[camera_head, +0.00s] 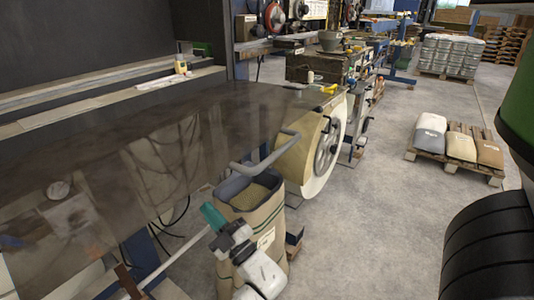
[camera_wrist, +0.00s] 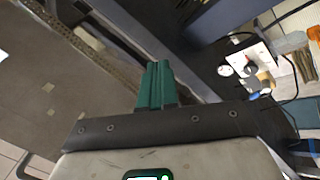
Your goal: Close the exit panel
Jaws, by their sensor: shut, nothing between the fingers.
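The exit panel appears to be the large, see-through dark sheet (camera_head: 215,115) in the head view. It lies open at a slant across the left and middle. A grey bar handle (camera_head: 265,160) sits at its right edge. My gripper (camera_head: 208,212) has teal fingers, is below and left of the handle, apart from it, near the panel's lower edge. In the wrist view the teal fingers (camera_wrist: 156,70) are together and empty. A brownish flat surface (camera_wrist: 60,95) at the left there may be the panel.
A sack-like bin (camera_head: 258,205) of granules stands right beside my gripper. A large roll (camera_head: 325,145) is behind it. A pallet with sacks (camera_head: 455,145) stands at the right. The grey floor (camera_head: 375,210) between is clear.

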